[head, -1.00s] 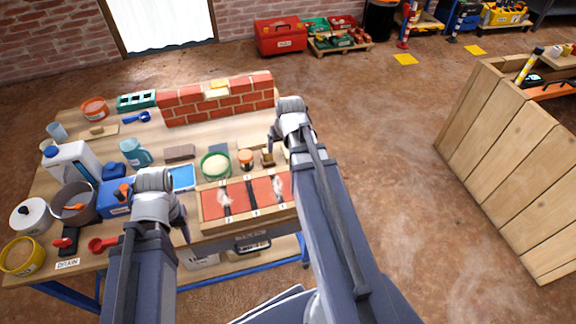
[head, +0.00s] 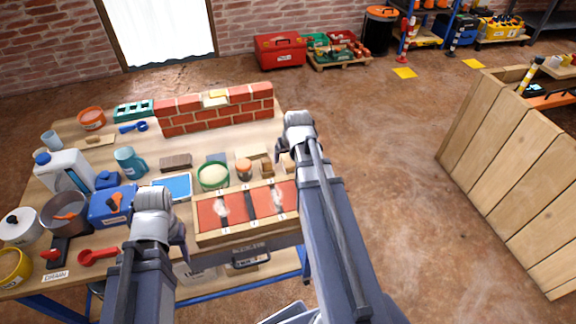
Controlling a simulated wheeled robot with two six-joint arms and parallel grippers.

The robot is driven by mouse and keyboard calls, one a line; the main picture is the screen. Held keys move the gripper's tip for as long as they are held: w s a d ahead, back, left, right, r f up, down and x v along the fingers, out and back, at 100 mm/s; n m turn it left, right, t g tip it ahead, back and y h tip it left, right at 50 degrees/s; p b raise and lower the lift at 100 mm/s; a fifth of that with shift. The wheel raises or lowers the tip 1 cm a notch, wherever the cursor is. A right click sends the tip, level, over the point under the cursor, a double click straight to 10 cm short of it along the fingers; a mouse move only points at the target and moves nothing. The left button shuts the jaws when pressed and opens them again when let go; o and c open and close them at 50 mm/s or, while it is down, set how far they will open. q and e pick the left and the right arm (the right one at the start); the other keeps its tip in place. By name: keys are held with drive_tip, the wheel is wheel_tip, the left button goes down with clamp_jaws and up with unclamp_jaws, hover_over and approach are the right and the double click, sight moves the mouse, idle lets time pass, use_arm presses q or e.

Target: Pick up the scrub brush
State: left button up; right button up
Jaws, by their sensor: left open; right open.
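A small brown block-like thing (head: 267,168), possibly the scrub brush, lies on the worktable (head: 245,141) beside an orange-lidded jar (head: 244,169). It is too small to name surely, and my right arm hides the table just right of it. My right gripper (head: 283,153) is open, above and close to this thing; I see no contact. My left gripper (head: 180,238) is open and empty near the table's front edge, left of the red-panelled tray (head: 199,236).
A low brick wall (head: 215,112) stands at the table's back. A green-rimmed bowl (head: 213,176), a brown block (head: 176,162), a blue box (head: 113,206) and a white jug (head: 65,174) crowd the left and middle. A wooden counter (head: 505,165) stands right, across open floor.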

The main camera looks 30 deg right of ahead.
sight(288, 160)
drive_tip(key=b+x, duration=0.2)
drive_tip(key=x, duration=0.1)
drive_tip(key=b+x, duration=0.1)
drive_tip(key=shift+w+d+f+b, duration=0.1)
drive_tip(key=shift+d+f+b, duration=0.2)
drive_tip(key=shift+r, duration=0.1)
clamp_jaws()
idle(0.3)
